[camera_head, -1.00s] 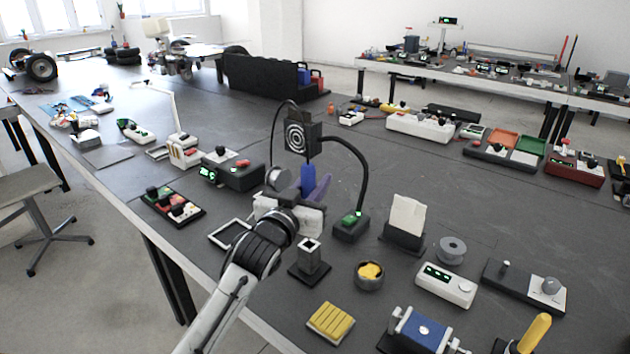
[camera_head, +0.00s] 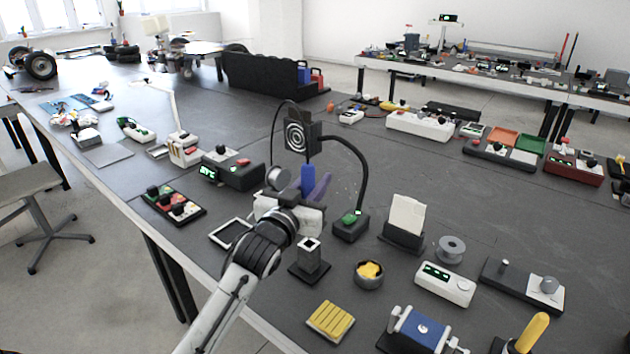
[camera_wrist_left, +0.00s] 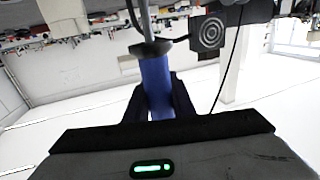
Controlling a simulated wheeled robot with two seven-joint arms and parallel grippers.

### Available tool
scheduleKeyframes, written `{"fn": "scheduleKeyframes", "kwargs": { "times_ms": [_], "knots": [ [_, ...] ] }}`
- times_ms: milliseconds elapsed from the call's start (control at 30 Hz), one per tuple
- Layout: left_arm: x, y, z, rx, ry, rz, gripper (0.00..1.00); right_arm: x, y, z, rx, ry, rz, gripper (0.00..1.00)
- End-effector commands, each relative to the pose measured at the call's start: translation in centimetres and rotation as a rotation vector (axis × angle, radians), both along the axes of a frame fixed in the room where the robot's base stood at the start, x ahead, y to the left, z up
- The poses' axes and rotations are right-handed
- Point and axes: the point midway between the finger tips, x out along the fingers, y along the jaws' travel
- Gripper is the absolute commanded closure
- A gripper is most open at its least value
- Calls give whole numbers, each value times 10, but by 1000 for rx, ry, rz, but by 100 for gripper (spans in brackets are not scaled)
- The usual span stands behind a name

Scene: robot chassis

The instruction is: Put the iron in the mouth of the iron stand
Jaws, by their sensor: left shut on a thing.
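The iron has a blue handle (camera_head: 308,178) and is held by my left gripper (camera_head: 315,186). In the left wrist view, the dark fingers lie on both sides of the blue handle (camera_wrist_left: 157,88), with a grey collar and metal shaft beyond it. The tip cannot be made out. A dark square post with an open top, which looks like the iron stand (camera_head: 309,262), stands on a flat base just in front of the gripper. The gripper appears above and behind this mouth, and the iron looks apart from it. My right gripper is not in view.
A lamp-like arm with a target plate (camera_head: 298,137) rises behind the gripper, its black base (camera_head: 350,228) to the right. A round pot with yellow filling (camera_head: 369,275), a yellow ribbed block (camera_head: 330,321) and a white frame (camera_head: 231,232) surround the stand closely.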

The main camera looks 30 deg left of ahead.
Motion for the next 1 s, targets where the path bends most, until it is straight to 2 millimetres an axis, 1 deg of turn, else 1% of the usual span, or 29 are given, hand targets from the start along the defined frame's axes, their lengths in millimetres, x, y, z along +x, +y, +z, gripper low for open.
{"fn": "scheduleKeyframes", "kwargs": {
  "times_ms": [167,1000],
  "knots": [
    [0,0,-1,0,-1,0,97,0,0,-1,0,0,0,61],
    [0,0,-22,0,-1,0,97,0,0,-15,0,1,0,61]
  ]
}}
